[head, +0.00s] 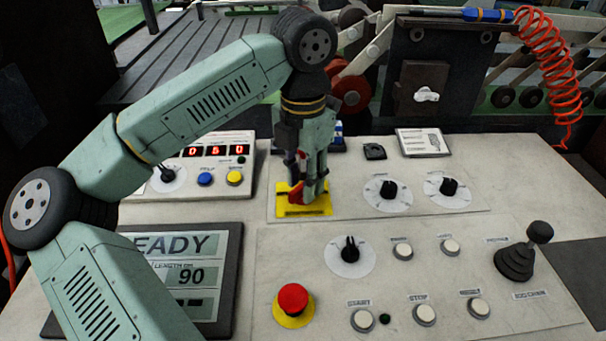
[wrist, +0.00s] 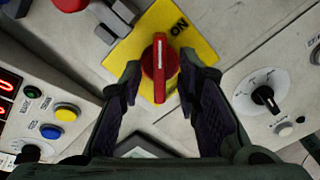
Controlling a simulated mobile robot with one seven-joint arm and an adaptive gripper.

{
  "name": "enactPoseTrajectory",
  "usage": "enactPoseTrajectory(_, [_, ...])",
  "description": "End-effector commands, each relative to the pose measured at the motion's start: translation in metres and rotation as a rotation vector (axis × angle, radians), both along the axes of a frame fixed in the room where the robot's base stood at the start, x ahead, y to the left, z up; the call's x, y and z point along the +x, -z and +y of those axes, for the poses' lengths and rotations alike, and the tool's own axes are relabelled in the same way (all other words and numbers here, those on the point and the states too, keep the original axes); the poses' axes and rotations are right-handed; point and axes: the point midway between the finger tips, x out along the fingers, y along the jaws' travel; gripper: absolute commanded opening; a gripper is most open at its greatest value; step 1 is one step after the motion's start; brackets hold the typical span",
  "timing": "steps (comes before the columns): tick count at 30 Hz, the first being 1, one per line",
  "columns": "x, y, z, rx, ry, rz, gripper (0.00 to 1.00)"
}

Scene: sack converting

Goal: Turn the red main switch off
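The red main switch (wrist: 160,66) sits on a yellow plate (wrist: 192,22) in the wrist view. Its handle, with a white line, runs nearly up and down the picture; the word ON is printed up and to its right. My gripper (wrist: 160,72) is open, with one finger on each side of the handle and a visible gap on both sides. In the head view, my gripper (head: 308,190) points down over the yellow plate (head: 318,210) and partly hides the red switch (head: 295,194).
A red mushroom button (head: 293,299) on a yellow base stands nearer on the sloping panel. A dial (head: 349,250), white buttons and a black joystick (head: 520,255) are to the right. A box with a red digit display (head: 215,150) is left of my gripper.

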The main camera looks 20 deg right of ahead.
Motion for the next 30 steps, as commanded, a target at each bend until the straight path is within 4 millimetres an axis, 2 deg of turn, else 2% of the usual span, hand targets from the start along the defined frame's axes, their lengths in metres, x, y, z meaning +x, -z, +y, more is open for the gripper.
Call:
enactPoseTrajectory(8, [0.0000,0.0017,0.0001,0.001,0.000,-0.001,0.30])
enactPoseTrajectory(21, [0.0000,0.0013,0.0002,0.001,0.000,-0.001,0.01])
enactPoseTrajectory(30, [0.0001,0.0013,0.0003,0.001,0.000,-0.001,0.00])
